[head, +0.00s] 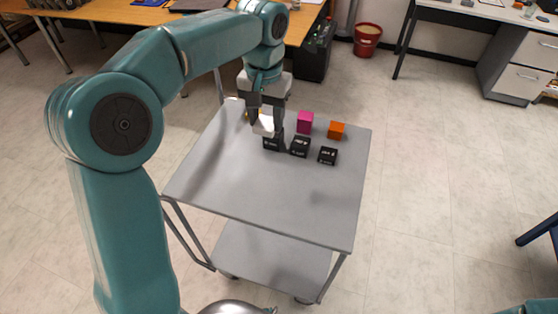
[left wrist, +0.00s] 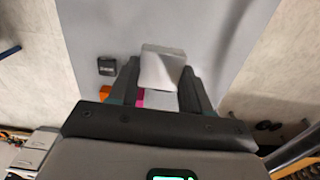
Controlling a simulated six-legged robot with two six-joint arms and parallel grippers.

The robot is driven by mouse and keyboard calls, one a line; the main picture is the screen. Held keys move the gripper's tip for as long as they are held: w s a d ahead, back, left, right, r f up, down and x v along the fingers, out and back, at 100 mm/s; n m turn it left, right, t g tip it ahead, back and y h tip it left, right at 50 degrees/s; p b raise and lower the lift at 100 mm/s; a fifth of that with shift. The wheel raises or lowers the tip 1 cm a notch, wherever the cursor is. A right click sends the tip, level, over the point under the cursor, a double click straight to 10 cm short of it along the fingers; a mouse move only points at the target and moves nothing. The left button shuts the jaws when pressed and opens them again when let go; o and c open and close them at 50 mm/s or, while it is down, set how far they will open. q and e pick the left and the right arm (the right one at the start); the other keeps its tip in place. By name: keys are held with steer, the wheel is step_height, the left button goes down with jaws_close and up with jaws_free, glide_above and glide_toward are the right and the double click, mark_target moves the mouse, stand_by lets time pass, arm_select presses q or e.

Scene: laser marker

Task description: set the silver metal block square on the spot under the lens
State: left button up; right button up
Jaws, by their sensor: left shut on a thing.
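The silver metal block (head: 265,125) is pale and boxy. My left gripper (head: 267,116) is shut on it over the far part of the grey cart top. In the left wrist view the block (left wrist: 162,69) sits between the two fingers (left wrist: 160,85), one on each side. In the head view it overlaps the leftmost black box, and I cannot tell the height between them. I cannot make out a lens or a marked spot under one in either view. My right gripper is not in view.
The grey cart (head: 262,190) carries a magenta block (head: 305,121), an orange block (head: 337,130) and small black labelled boxes (head: 300,147), (head: 328,156) near the held block. The near half of its top is clear. A wooden desk (head: 120,12) stands behind; a red bin (head: 367,40) is farther back.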

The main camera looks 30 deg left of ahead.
arm_select(q)
steer(key=shift+a+f+b, duration=0.25)
steer(key=shift+f+b, duration=0.1)
steer(key=shift+f, duration=0.05)
glide_above(266, 181)
step_height(266, 181, down, 15)
steer(key=shift+f, duration=0.1)
step_height(266, 181, down, 5)
steer(key=shift+r, duration=0.2)
steer(key=shift+f+b, duration=0.2)
steer(key=shift+b, duration=0.25)
steer(key=o, duration=1.2)
steer(key=shift+r, duration=0.1)
